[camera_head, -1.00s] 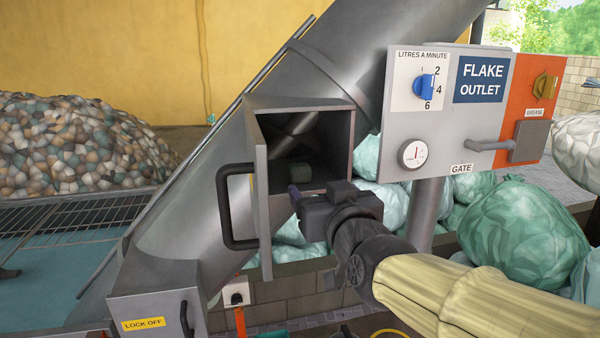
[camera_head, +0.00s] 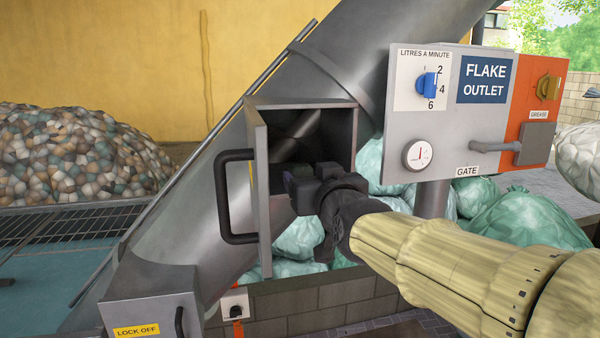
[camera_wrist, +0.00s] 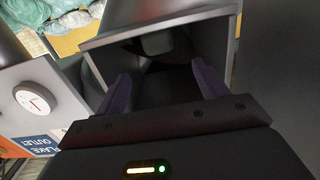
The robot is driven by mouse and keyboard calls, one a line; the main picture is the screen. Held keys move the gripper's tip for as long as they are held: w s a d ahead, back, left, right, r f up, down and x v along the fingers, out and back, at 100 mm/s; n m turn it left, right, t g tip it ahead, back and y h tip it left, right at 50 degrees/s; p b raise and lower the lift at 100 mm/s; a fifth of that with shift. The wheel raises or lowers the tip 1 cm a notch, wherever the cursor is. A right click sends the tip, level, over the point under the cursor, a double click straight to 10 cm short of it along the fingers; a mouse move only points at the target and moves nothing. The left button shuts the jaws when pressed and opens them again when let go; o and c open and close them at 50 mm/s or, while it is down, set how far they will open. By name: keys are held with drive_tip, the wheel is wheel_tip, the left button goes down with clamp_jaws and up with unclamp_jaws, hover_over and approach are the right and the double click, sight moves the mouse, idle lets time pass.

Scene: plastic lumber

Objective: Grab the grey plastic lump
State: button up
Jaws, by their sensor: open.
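A dark, rounded grey lump (camera_wrist: 157,43) shows in the wrist view inside the open hatch box (camera_wrist: 205,27), beyond my fingers and in shadow. In the head view my gripper (camera_head: 289,184) hides most or all of the lump. The hatch box (camera_head: 351,130) is a square metal opening on the sloping pipe. My gripper is at its mouth with the fingertips at the opening. In the wrist view the two purple-dark fingers of my gripper (camera_wrist: 163,82) stand wide apart with nothing between them. The lump lies beyond the fingertips, apart from them.
The hatch door (camera_head: 260,190) with its black handle (camera_head: 226,205) stands open at the left of the box. The flake outlet panel (camera_head: 485,125) with dials and a gate lever is close on the right. Green bags (camera_head: 515,215) lie below. The box walls leave limited room.

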sight(303, 167)
drive_tip(key=p+x, duration=0.2)
drive_tip(key=x, duration=0.3)
drive_tip(key=shift+w, duration=0.15)
drive_tip(key=shift+w+a, duration=0.2)
drive_tip(key=shift+w, duration=0.15)
drive_tip(key=shift+d, duration=0.1)
drive_tip(key=shift+d+f, duration=0.1)
